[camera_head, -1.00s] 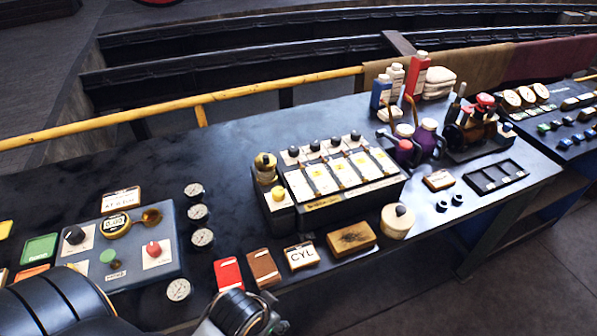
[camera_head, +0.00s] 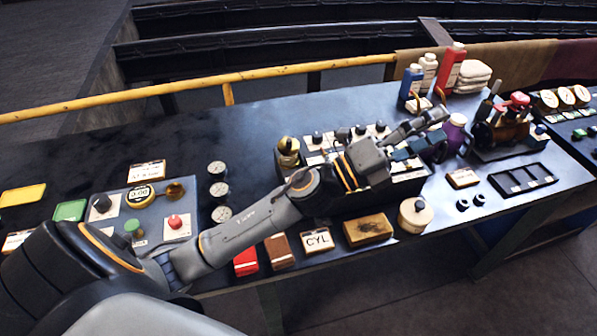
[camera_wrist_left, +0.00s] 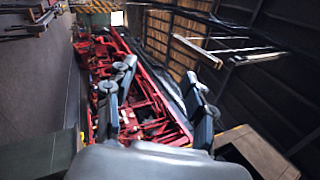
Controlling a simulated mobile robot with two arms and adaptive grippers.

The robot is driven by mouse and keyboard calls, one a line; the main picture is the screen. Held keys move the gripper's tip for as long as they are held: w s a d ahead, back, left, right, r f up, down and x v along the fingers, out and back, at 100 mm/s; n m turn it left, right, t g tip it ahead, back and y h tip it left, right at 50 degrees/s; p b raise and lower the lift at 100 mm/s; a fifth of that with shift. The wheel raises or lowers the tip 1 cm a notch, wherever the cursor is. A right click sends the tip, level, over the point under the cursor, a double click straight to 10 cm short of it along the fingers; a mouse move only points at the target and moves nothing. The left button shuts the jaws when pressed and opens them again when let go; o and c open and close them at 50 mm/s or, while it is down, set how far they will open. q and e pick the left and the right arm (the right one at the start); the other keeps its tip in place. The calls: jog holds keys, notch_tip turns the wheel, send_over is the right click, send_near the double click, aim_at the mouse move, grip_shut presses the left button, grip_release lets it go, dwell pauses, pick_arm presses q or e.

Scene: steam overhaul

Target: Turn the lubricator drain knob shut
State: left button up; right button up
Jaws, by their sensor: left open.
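The lubricator (camera_head: 343,203) is a dark box with pale glass panels and several black knobs along its top, in the middle of the bench in the head view. A brass cap (camera_head: 288,147) stands at its left end. My left gripper (camera_head: 438,128) is above the lubricator's right end, pointing right, open. In the left wrist view its open fingers (camera_wrist_left: 160,78) have nothing between them but distant red machinery. I cannot make out the drain knob. My right gripper is out of view.
A purple can (camera_head: 456,133) stands close beyond my left fingertips, with bottles (camera_head: 451,70) behind. A CYL block (camera_head: 317,240), a sponge-like block (camera_head: 368,230) and a round pot (camera_head: 413,216) line the front. A yellow rail (camera_head: 200,87) runs behind; the bench's back left is clear.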

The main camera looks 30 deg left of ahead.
pick_arm(q)
jog(key=s+d+f+m+g+h, duration=0.25)
jog(key=d+m+g, duration=0.35)
jog(key=m+g, duration=0.75)
jog(key=w+a+f+m+g+y, duration=0.1)
jog(key=a+f+m+g+y, duration=0.1)
jog(key=a+f+m+y, duration=0.6)
jog(key=w+a+f+g+y, duration=0.15)
jog(key=a+y, duration=0.85)
jog(key=a, duration=1.3)
jog(key=shift+n, duration=0.45)
jog(key=f+p, duration=0.2)
jog(key=f, duration=0.4)
jog(key=f+p, duration=0.2)
jog(key=f, duration=0.4)
jog(key=shift+s+a+p, duration=0.15)
jog(key=shift+s+p, duration=0.05)
jog(key=shift+p, duration=0.1)
jog(key=shift+f, duration=0.6)
